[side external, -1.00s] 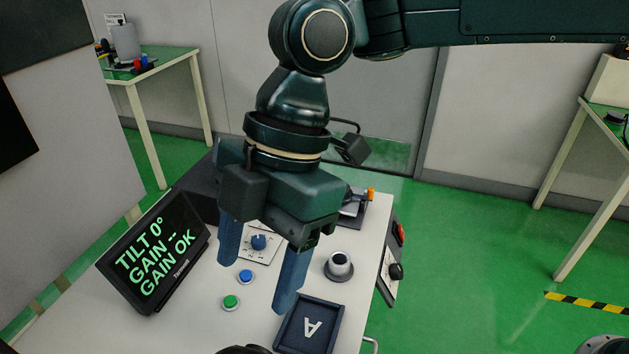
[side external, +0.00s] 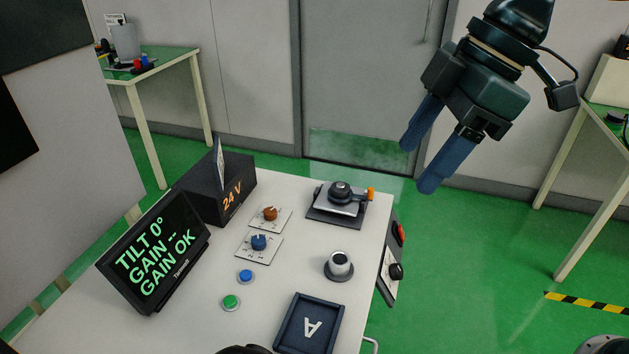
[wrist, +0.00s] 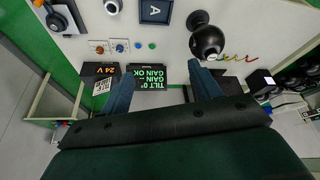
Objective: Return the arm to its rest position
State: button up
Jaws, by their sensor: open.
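My gripper (side external: 418,163) is open and empty, with its two blue fingers apart. In the side external view it hangs tilted in the air at upper right, beyond the right edge of the white table (side external: 200,325). Nothing touches it. In the wrist view its fingers (wrist: 160,92) reach up from the bottom, with the table top seen beyond them. The display (side external: 158,253) at the table's left reads TILT 0°, GAIN --, GAIN OK. Most of my arm is outside the side external view.
On the table stand a 24 V box (side external: 215,187), an orange knob (side external: 270,213), a blue knob (side external: 259,242), blue and green buttons, a round cup-like post (side external: 339,265), a gimbal-like device (side external: 340,198) and a tray marked A (side external: 309,326). A black ball (wrist: 207,42) shows in the wrist view.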

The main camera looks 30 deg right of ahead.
jog(key=s+d+f+m+t+h, duration=0.1)
jog(key=s+d+f+m, duration=0.1)
jog(key=s+d+m, duration=0.2)
jog(key=s+d+f+m+t+h, duration=0.1)
jog(key=s+d+m, duration=0.3)
jog(key=d, duration=0.6)
jog(key=s+d+f+m+t+h, duration=0.1)
jog(key=s+d+m, duration=0.3)
jog(key=d, duration=0.4)
jog(key=shift+s+f+m+h, duration=0.4)
jog(key=shift+s+f+h, duration=0.1)
jog(key=shift+f, duration=0.3)
jog(key=shift+w, duration=0.1)
